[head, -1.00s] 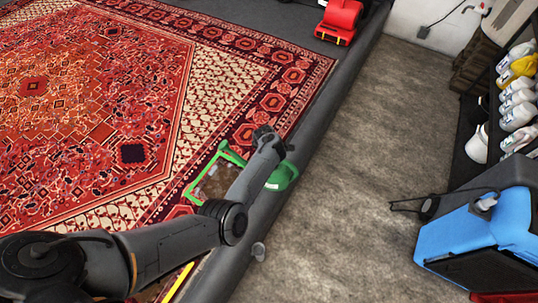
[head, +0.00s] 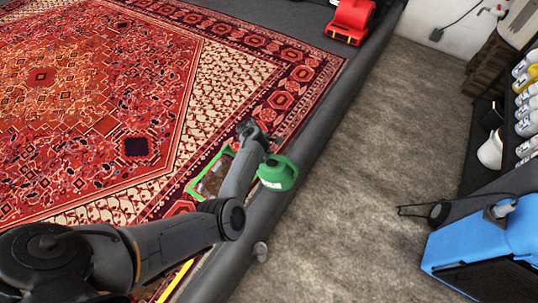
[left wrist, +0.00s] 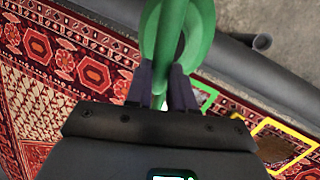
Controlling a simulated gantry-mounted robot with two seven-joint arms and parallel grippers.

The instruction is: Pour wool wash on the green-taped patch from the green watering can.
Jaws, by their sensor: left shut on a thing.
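The green watering can (head: 277,173) is beside my left forearm in the head view, above the pit's edge, with a pale label facing the camera. In the left wrist view, my left gripper (left wrist: 165,88) is shut on the can's green handle; the can (left wrist: 202,35) reaches past the top edge. The green-taped patch (head: 194,189) is a brownish area on the rug's border, left of the can and partly hidden by my arm. A piece of its green tape (left wrist: 207,101) shows right of the fingers. Whether liquid is flowing cannot be told. My right gripper is out of view.
A dark rounded curb (head: 326,112) borders the rug (head: 85,110). A yellow-taped patch (left wrist: 282,146) lies near the green one. A red machine (head: 350,18) stands at the back; a blue machine (head: 490,238) and bottle shelf are right. The grey floor between is clear.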

